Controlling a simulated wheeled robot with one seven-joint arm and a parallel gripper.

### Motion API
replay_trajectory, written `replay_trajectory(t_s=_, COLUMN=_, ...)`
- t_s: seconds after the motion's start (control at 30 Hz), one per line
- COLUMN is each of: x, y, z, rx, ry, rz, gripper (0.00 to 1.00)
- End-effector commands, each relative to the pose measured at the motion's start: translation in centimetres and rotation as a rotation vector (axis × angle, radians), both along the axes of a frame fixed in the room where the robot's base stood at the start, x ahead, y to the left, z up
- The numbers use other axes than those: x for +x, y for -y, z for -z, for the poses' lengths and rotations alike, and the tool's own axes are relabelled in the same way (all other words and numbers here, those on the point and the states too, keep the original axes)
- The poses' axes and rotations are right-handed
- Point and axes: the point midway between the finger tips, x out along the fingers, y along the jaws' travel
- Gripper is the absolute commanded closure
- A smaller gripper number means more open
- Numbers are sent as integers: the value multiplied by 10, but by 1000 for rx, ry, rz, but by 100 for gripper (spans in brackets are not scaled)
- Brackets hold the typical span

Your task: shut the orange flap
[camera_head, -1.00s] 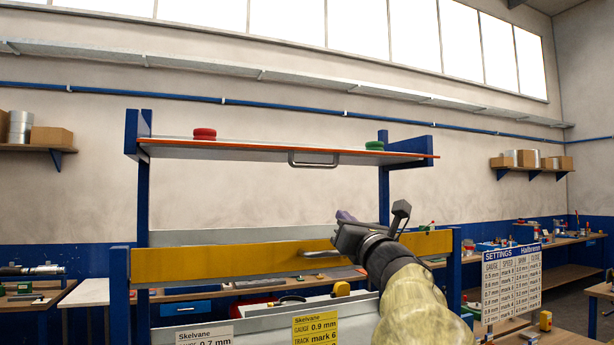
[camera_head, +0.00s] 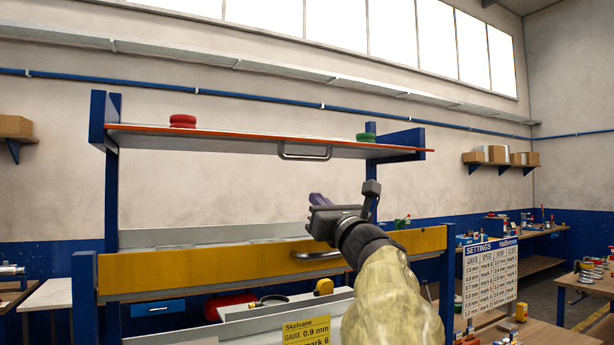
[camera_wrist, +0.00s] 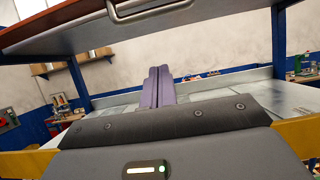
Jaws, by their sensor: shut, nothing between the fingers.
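The orange flap (camera_head: 230,140) is raised and lies about level across the top of the blue frame, its orange edge towards me. A metal bar handle (camera_head: 304,152) hangs from its underside near the front edge. In the wrist view the flap's underside (camera_wrist: 70,28) and the handle (camera_wrist: 150,10) are overhead.
A yellow beam (camera_head: 210,265) with its own handle (camera_head: 318,256) crosses the frame below my gripper. A red puck (camera_head: 183,120) and a green puck (camera_head: 366,137) sit on top of the flap. Blue posts (camera_head: 112,190) stand at both sides. A settings board (camera_head: 490,275) is at the right.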

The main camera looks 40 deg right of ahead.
Motion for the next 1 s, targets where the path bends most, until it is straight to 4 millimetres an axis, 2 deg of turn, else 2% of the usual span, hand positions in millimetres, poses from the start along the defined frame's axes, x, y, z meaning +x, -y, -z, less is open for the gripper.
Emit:
replay_trajectory(t_s=0.17, x=12, y=2, z=-8, rx=1, ry=-1, rz=-1, gripper=100)
replay_trajectory(t_s=0.77, x=91, y=21, z=-45, rx=2, ry=-2, rz=-2, gripper=100)
replay_trajectory(t_s=1.0, x=68, y=17, z=-66, rx=0, ry=0, rz=1, gripper=100)
